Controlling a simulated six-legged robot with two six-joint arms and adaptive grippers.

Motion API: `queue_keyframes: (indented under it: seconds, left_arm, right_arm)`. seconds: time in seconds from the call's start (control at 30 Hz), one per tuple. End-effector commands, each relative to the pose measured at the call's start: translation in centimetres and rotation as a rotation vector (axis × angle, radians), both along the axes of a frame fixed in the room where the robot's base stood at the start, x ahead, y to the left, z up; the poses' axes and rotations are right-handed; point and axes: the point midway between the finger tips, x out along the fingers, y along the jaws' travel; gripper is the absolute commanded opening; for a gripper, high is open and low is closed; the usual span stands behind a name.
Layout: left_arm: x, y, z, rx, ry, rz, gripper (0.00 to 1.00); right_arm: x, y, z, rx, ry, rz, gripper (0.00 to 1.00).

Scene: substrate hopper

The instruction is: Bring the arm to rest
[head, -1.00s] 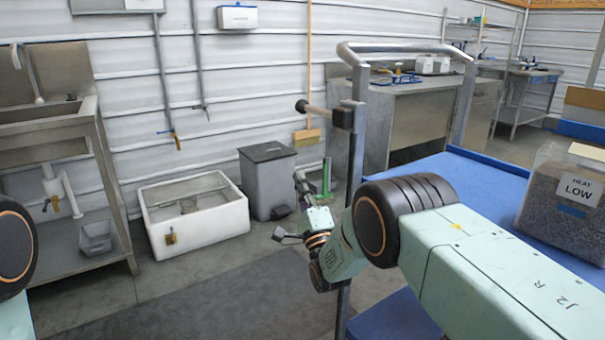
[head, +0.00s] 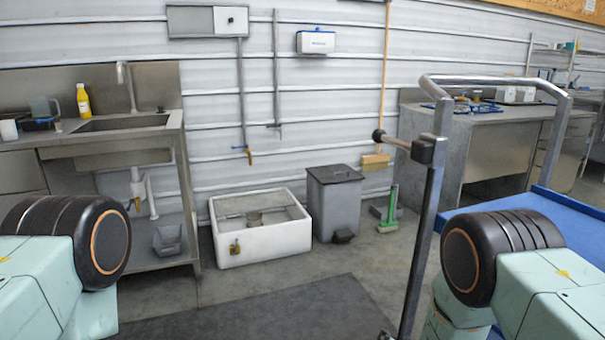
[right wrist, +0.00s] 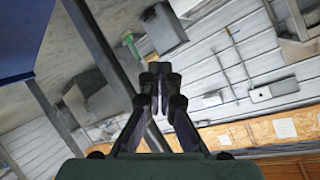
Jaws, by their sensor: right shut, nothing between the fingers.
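My right arm (head: 515,265) comes in at the lower right of the head view, beside the cart's metal handle post (head: 424,215). Its gripper is mostly below the frame there. In the right wrist view, the right gripper (right wrist: 158,70) has its dark fingertips together, with nothing between them. The handle post passes behind the fingers in that view, and I cannot tell the gap. My left arm (head: 65,260) shows at the lower left of the head view. Its gripper is out of view.
The cart's blue deck (head: 565,220) is at the right. A white basin (head: 260,245), a grey pedal bin (head: 335,205) and a green-handled tool (head: 390,207) stand by the wall. A sink bench (head: 150,125) is at the left. The dark mat (head: 300,312) is clear.

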Motion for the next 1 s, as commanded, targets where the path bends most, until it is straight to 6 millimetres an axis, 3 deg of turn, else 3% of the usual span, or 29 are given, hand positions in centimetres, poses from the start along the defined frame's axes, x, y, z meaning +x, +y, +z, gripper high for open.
queue_keyframes:
  seconds: [0.1,0.3,0.47,0.6,0.7,0.77,1.0]
  left_arm:
    - [0.0,0.0,0.8,0.000,0.000,0.000,0.40]
    - [0.0,0.0,2.0,0.000,0.000,0.000,0.40]
    - [0.0,0.0,3.1,0.000,0.000,0.000,0.40]
    - [0.0,0.0,4.1,0.000,0.000,0.000,0.40]
    - [0.0,0.0,4.8,0.000,0.000,0.000,0.40]
    - [0.0,0.0,5.3,0.000,0.000,0.000,0.40]
    - [0.0,0.0,5.6,0.000,0.000,0.000,0.40]
  right_arm:
    - [-6.9,-1.0,-3.5,-0.151,0.222,0.072,0.00]
    - [-19.7,-2.4,-6.3,-0.324,0.571,0.236,0.00]
    - [-30.1,-3.0,-5.5,-0.383,0.822,0.373,0.00]
    - [-37.8,-3.2,-3.1,-0.374,0.999,0.444,0.00]
    - [-41.4,-3.3,-1.0,-0.348,1.077,0.452,0.00]
    - [-42.6,-3.3,0.1,-0.337,1.100,0.451,0.00]
    - [-42.0,-3.3,0.4,-0.336,1.089,0.442,0.00]
